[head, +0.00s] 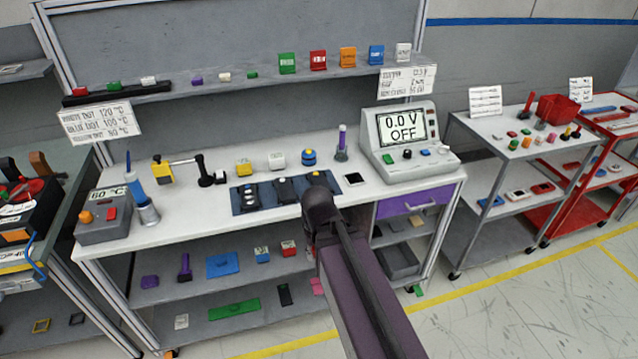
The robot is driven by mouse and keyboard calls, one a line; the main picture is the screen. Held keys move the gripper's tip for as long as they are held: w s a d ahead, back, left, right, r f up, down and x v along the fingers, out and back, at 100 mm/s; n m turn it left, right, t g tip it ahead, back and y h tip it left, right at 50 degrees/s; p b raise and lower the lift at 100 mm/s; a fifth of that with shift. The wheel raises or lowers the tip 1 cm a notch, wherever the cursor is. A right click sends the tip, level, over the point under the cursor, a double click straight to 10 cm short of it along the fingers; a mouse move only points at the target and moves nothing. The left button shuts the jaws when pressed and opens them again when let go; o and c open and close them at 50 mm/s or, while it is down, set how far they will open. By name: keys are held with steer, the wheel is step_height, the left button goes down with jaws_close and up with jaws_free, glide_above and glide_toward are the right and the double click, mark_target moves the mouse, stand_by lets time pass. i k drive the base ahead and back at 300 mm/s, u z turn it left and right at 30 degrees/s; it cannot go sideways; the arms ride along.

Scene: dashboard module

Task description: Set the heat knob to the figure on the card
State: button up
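The heat station (104,215) is a grey box at the left end of the white bench. Its small display (106,194) reads about 60 °C. An orange knob (86,217) sits on its front, left of a red button (111,213). A blue-handled iron (136,185) stands in a holder just right of the box. The white card (100,123) hangs from the shelf's left end. Its lines seem to give dot colours with 120, 100 and perhaps 90 °C; the colour words are blurred. My arm reaches up from the bottom; no gripper fingers show.
A blue mat (245,209) with dark parts lies mid-bench. A meter (403,138) reading 0.0 V OFF stands at the right. Yellow, white and blue small pieces sit behind the mat. The bench between the iron and the mat is mostly clear.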

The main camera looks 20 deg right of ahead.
mark_target(86, 217)
steer(key=u, duration=3)
steer(key=i, duration=0.1)
steer(key=z, duration=1.75)
